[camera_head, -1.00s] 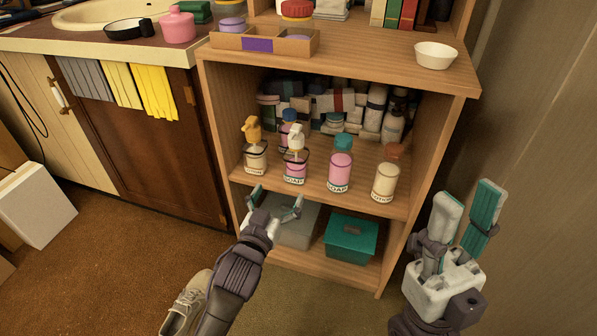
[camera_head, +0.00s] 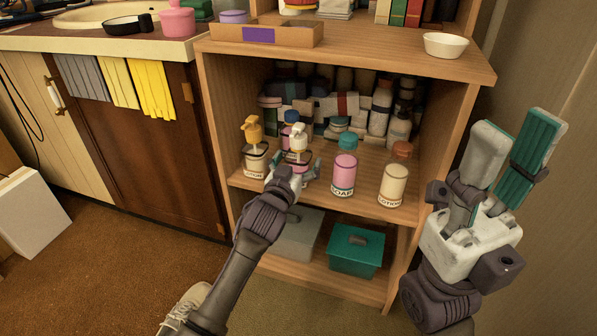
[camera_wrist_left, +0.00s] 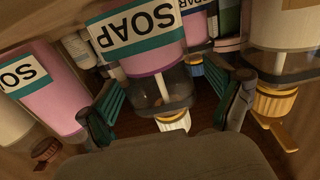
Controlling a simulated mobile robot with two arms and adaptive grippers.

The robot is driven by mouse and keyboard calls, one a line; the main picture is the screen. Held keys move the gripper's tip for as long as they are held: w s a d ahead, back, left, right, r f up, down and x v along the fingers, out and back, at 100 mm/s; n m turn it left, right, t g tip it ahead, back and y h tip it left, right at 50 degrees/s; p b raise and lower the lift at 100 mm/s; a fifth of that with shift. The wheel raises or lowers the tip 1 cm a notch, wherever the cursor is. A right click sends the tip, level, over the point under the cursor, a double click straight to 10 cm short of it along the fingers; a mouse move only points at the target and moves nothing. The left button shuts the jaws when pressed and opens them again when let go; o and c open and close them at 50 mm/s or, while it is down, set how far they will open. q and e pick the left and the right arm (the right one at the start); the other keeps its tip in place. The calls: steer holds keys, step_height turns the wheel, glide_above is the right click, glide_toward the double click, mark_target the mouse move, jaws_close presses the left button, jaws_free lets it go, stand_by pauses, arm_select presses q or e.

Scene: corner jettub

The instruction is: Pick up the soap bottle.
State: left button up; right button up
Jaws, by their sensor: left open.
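A pink soap bottle with a white pump (camera_head: 299,140) stands upright on the middle shelf, its label and lower part largely hidden by my left gripper (camera_head: 294,168) in the head view. The left gripper is open, with a finger on either side of this bottle. In the left wrist view, upside down, the bottle with its SOAP label (camera_wrist_left: 140,40) is between and beyond the open fingers (camera_wrist_left: 168,90); I cannot tell whether they touch it. A second pink soap bottle with a teal cap (camera_head: 344,172) stands to its right. My right gripper (camera_head: 522,130) is open and empty at the right.
A yellow-pump lotion bottle (camera_head: 254,155) stands close on the left, a blue-capped bottle (camera_head: 290,124) behind, and a brown-capped lotion bottle (camera_head: 394,182) at the right. More containers fill the shelf's back. A grey box (camera_head: 292,238) and teal box (camera_head: 355,252) sit below.

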arm_select(q)
steer(key=shift+w+d, duration=0.1)
steer(key=shift+w, duration=0.2)
steer(key=c, duration=1.1)
steer(key=shift+r, duration=0.1)
steer(key=c, duration=0.3)
steer(key=shift+r, duration=0.1)
